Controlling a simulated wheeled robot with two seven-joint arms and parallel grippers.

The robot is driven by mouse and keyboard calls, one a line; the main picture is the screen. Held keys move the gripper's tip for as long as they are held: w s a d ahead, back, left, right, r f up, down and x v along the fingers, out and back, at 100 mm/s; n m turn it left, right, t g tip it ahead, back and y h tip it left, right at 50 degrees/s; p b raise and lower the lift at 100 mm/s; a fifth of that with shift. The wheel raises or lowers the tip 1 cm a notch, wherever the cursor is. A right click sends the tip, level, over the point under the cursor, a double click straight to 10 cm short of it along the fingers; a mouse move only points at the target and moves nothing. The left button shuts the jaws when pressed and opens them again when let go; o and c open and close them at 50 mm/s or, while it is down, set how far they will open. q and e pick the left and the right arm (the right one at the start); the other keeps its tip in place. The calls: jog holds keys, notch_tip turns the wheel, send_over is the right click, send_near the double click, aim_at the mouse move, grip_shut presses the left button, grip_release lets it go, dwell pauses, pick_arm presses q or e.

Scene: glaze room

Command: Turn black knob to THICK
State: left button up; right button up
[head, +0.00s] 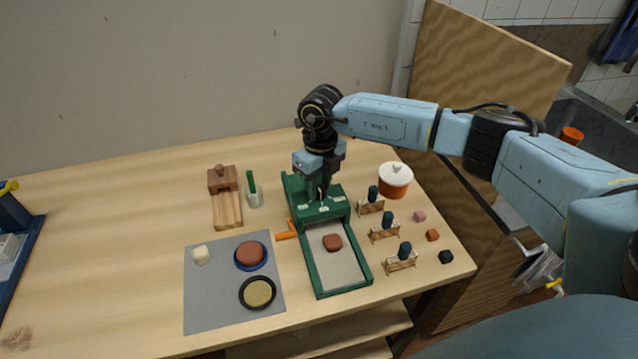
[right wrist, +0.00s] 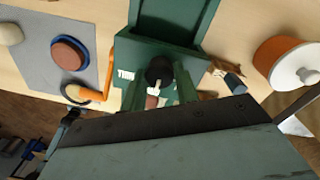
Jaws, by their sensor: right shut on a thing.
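A green slab-roller-like machine (head: 296,189) stands on the wooden table, with white labels on its top face too small to read. My right gripper (head: 318,194) points down onto that face and is shut on the black knob (right wrist: 159,68). In the right wrist view the round knob shows between the fingers, with a pale pointer mark on it. Which label the mark points at I cannot tell. In the head view the gripper mostly hides the knob. My left gripper is not in view.
An orange crank (head: 287,235) sticks out at the machine's left side. A reddish lump (head: 332,242) lies on its pale bed. Small wooden stands with dark rollers (head: 385,227) and an orange pot (head: 396,181) are close on the right. A grey mat (head: 205,300) lies left.

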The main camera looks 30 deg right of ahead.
aim_at(318, 186)
jog(key=n+b, duration=0.1)
jog(key=n, duration=0.1)
jog(key=shift+f+n+b, duration=0.1)
jog(key=shift+n+b, duration=0.25)
jog(key=shift+n, duration=0.05)
jog(key=n+b, duration=0.2)
jog(key=n, duration=0.1)
jog(key=shift+w+n, duration=0.1)
jog(key=shift+n, duration=0.2)
jog(key=n+b, duration=0.2)
jog(key=n, duration=0.3)
jog(key=shift+a, duration=0.1)
jog(key=shift+n, duration=0.3)
jog(key=o, duration=1)
notch_tip(318, 186, up, 14)
jog(key=shift+w+f, duration=0.15)
